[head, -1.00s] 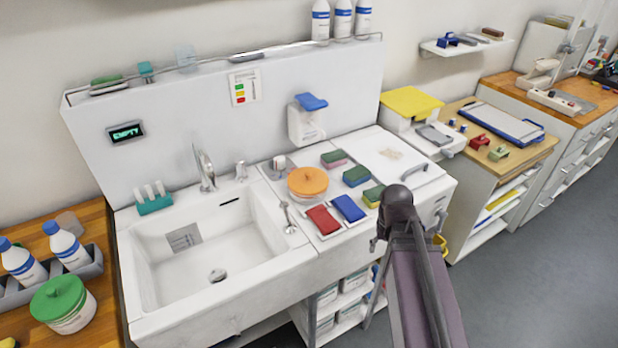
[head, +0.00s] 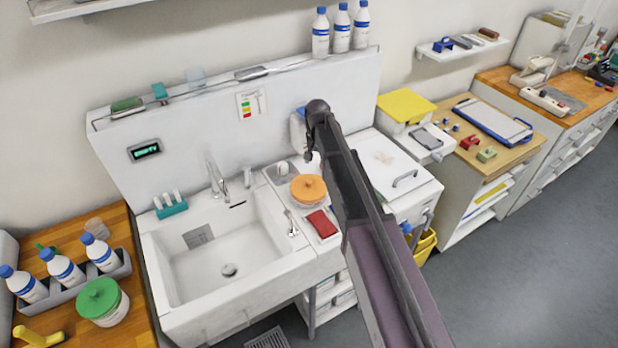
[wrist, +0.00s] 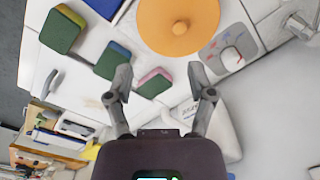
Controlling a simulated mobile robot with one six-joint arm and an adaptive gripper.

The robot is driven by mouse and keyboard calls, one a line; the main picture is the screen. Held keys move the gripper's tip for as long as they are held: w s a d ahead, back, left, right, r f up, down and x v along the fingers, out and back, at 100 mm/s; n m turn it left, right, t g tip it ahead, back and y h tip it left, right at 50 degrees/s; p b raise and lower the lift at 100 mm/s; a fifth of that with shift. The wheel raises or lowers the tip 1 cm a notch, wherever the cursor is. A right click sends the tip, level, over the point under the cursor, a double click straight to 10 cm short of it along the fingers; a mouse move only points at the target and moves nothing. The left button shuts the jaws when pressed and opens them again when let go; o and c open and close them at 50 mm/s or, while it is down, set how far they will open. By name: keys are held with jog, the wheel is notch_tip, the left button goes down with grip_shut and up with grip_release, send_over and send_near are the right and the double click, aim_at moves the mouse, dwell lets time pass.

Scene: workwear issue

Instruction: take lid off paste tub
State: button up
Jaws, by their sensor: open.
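A round tub with an orange knobbed lid (head: 308,188) stands on the counter right of the sink basin, its lid seated on top. In the wrist view the orange lid (wrist: 178,20) is at the top edge, partly cut off. A second tub with a green lid (head: 99,296) stands on the wooden counter at lower left. The frames do not show which tub holds paste. My gripper (wrist: 160,74) is open and empty, its fingers apart and short of the orange lid in the wrist view. In the head view my arm hides part of the counter right of the tub.

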jog(key=shift+w+a+r+p, duration=0.15)
jog(key=shift+w+a+r, duration=0.25)
jog(key=shift+a, duration=0.15)
jog(key=shift+w+a+r+p, duration=0.15)
jog(key=shift+w+a+r, duration=0.25)
jog(key=shift+a, duration=0.15)
jog(key=shift+f, duration=0.15)
jog(key=b, duration=0.9)
send_over(309, 182)
notch_tip(309, 182, down, 8)
jog(key=shift+w+d+f, duration=0.1)
jog(key=shift+d+f, duration=0.05)
jog(key=shift+f, duration=0.05)
jog(key=shift+f, duration=0.15)
jog(key=shift+a+f+b, duration=0.2)
jog(key=shift+f+b, duration=2.2)
jog(key=shift+f, duration=0.05)
grip_shut()
